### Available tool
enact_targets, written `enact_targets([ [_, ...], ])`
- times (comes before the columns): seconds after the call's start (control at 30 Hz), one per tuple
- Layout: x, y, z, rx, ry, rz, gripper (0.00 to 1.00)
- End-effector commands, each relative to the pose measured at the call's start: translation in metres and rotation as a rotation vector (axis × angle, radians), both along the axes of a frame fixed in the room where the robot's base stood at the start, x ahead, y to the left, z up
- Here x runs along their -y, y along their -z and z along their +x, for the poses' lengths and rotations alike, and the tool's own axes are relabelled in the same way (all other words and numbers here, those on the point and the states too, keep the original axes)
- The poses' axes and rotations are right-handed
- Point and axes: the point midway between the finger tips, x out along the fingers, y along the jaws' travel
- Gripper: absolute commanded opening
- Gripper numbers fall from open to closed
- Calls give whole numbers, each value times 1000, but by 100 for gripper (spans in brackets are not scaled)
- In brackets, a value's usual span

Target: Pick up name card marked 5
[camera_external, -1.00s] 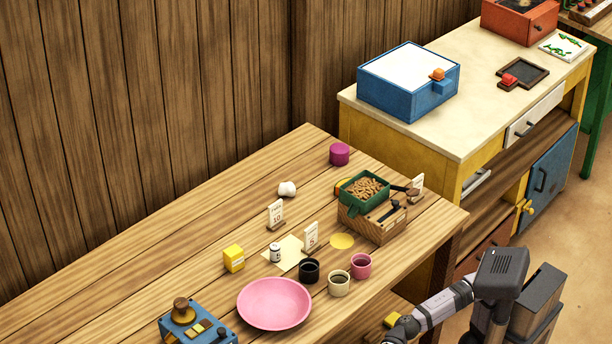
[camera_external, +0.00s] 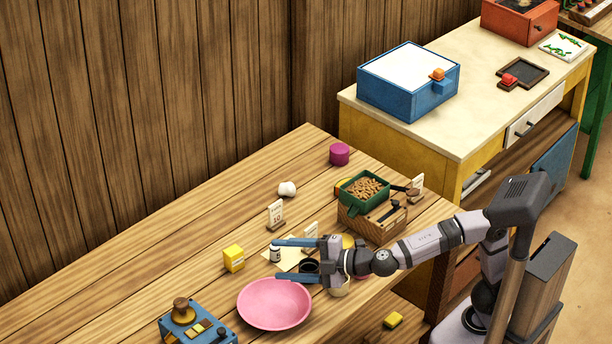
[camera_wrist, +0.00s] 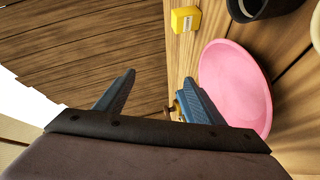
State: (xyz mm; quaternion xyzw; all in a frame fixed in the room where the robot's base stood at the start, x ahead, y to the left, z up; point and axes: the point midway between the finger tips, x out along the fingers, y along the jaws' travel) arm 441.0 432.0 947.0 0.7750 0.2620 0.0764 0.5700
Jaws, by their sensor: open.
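Three small white name cards stand on the wooden table in the external view. The near card (camera_external: 311,228), seemingly the one marked 5, shows only its top behind my gripper. Another card (camera_external: 276,213) stands to its left and seems to read 10. A third card (camera_external: 417,184) stands at the right behind the wooden box; its mark is too small to read. My gripper (camera_external: 278,260) is open and empty, its blue fingers pointing left above the table, left of and in front of the near card. The wrist view shows both fingers (camera_wrist: 157,78) apart and no card.
The table's back left is clear.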

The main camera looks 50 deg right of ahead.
Motion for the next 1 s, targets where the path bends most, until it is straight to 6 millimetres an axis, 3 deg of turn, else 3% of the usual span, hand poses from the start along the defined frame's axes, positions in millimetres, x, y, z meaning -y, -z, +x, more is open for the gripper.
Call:
enact_targets([
  [0.03,14,-17,14,37,43,-98,62],
  [0.2,61,-18,46,144,143,-475,62],
  [0.4,117,-16,67,207,192,-929,62],
  [0.6,165,-11,77,251,152,-1364,62],
  [0.8,183,29,71,338,-55,-1683,62],
  [1.0,182,60,60,391,-200,-1771,62],
])
